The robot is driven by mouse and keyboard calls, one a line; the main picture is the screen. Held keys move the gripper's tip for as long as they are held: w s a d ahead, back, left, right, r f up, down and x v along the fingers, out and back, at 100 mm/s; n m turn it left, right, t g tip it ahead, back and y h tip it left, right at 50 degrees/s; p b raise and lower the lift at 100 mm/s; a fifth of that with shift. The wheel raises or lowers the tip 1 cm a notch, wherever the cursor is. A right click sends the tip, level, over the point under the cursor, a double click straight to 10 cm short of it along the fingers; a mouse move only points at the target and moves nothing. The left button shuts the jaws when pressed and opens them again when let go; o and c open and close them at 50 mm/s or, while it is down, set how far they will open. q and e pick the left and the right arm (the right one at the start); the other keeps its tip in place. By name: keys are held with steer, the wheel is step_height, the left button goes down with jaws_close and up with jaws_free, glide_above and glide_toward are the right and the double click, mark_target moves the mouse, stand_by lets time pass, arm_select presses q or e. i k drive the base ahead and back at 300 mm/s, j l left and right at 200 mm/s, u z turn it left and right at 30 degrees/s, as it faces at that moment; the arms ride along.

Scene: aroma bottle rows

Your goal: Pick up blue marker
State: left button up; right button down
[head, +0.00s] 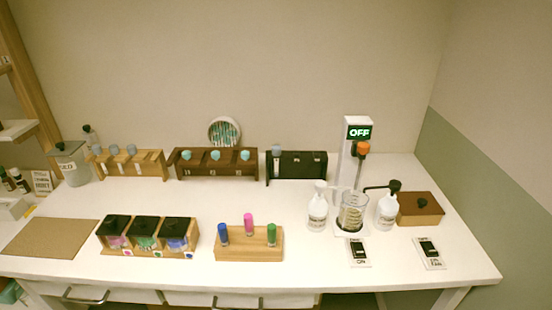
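The blue marker (223,234) stands upright at the left end of a light wooden holder (250,254) near the front of the white table. A pink marker (248,224) stands in the middle of the same holder, a little farther back. A green marker (271,235) stands at its right end. Neither of my grippers shows in the head view.
A box row with black lids (146,227) stands just left of the holder. Wooden bottle racks (213,171) line the back. A dispenser marked OFF (354,150), white bottles (318,212) and a brown box (420,212) stand right. The table (220,198) is clear behind the holder.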

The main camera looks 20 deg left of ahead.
mark_target(222, 228)
steer(key=k+j+u, duration=0.15)
steer(key=u, duration=1)
